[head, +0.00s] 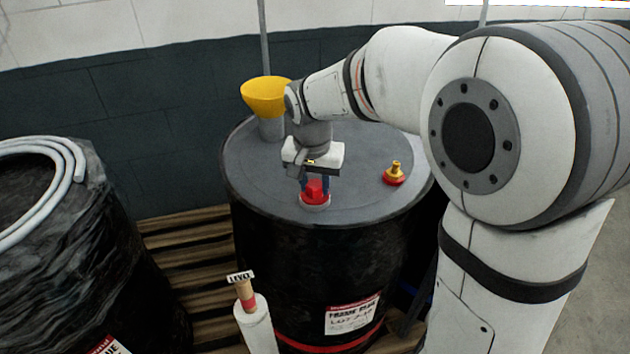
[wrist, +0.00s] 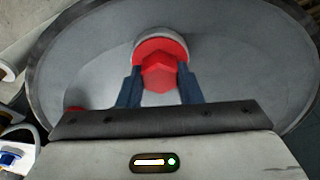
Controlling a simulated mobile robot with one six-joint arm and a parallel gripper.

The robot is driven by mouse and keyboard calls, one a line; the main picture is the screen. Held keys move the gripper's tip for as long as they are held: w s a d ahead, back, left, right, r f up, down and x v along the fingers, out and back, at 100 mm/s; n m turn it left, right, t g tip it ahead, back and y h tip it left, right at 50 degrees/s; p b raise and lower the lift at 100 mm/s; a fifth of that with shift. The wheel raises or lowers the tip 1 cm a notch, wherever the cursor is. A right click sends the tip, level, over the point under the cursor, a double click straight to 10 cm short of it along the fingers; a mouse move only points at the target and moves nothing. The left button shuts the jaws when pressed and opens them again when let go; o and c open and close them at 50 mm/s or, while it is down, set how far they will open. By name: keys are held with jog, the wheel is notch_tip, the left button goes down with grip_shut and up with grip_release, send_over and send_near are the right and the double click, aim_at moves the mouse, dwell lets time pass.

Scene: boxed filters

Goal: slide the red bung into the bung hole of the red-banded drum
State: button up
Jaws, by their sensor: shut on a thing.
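The red bung (head: 314,188) is between the blue fingers of my gripper (head: 314,190), low over the drum lid. In the wrist view the bung (wrist: 160,72) shows a hexagonal head, and my gripper (wrist: 160,85) is shut on it. A pale ring, the bung hole's collar (head: 316,205), shows right around the bung's foot; it also shows in the wrist view (wrist: 158,34). The bung looks at or in the collar, but its depth is hidden. The black drum (head: 290,270) has a grey lid and a red band (head: 330,347) near its bottom.
A yellow funnel (head: 265,97) stands at the lid's back left. A red and brass fitting (head: 394,174) sits at the lid's right. A white post (head: 256,325) with a "LEVEL" tag stands before the drum. Another black drum (head: 85,250) with a coiled hose is at left.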

aim_at(314, 188)
jog(key=o, duration=1.1)
jog(key=shift+c, duration=0.2)
jog(key=r, duration=0.5)
jog(key=s+r, duration=0.1)
jog(key=r, duration=0.1)
jog(key=shift+a+r, duration=0.1)
jog(key=shift+r, duration=0.2)
jog(key=shift+s, duration=0.1)
jog(key=s+d+f+n, duration=0.1)
jog(key=s+d+f, duration=0.2)
jog(key=s+d, duration=0.4)
jog(key=s+d+f+n+t, duration=0.1)
jog(key=s+d+f, duration=0.2)
jog(key=s+d, duration=0.5)
jog(key=s, duration=0.2)
jog(key=shift+s+f+n, duration=0.35)
jog(key=shift+s+n, duration=0.05)
